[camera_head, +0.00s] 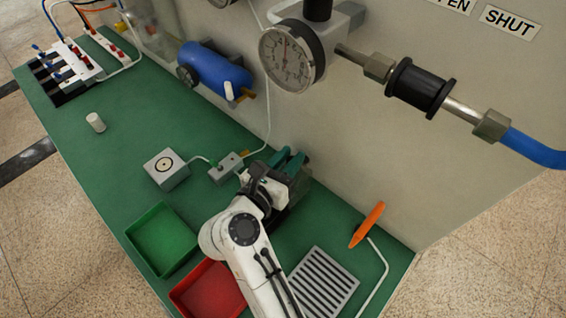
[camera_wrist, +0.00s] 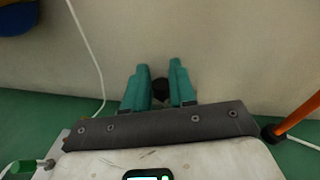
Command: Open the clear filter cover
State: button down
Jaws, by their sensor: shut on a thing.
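My gripper (camera_head: 290,162) is at the back of the green bench, close to the panel wall, with its teal fingers pointing at the wall. In the wrist view the two fingers (camera_wrist: 160,78) stand on either side of a small dark round knob (camera_wrist: 159,86) and are shut on it. A dark, partly see-through shape (camera_head: 300,188) shows just beside and below the fingers in the head view. It may be the clear filter cover, but my wrist and arm hide most of it. I cannot tell whether the cover is open or closed.
A pressure gauge (camera_head: 292,57) and a pipe with a blue hose (camera_head: 533,149) are on the wall above. An orange handle (camera_head: 367,224) stands to the right, beside a slotted grey plate (camera_head: 324,283). Green (camera_head: 162,240) and red (camera_head: 207,291) trays lie left of my arm.

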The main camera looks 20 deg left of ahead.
jog(key=shift+w+d, duration=0.35)
jog(key=c, duration=0.9)
grip_release()
jog(key=shift+c, duration=0.2)
jog(key=shift+f, duration=0.1)
jog(key=shift+s+a, duration=0.1)
jog(key=shift+s+a, duration=0.1)
jog(key=shift+s, duration=0.15)
jog(key=b+v, duration=0.2)
jog(key=v, duration=0.8)
jog(key=shift+s, duration=0.1)
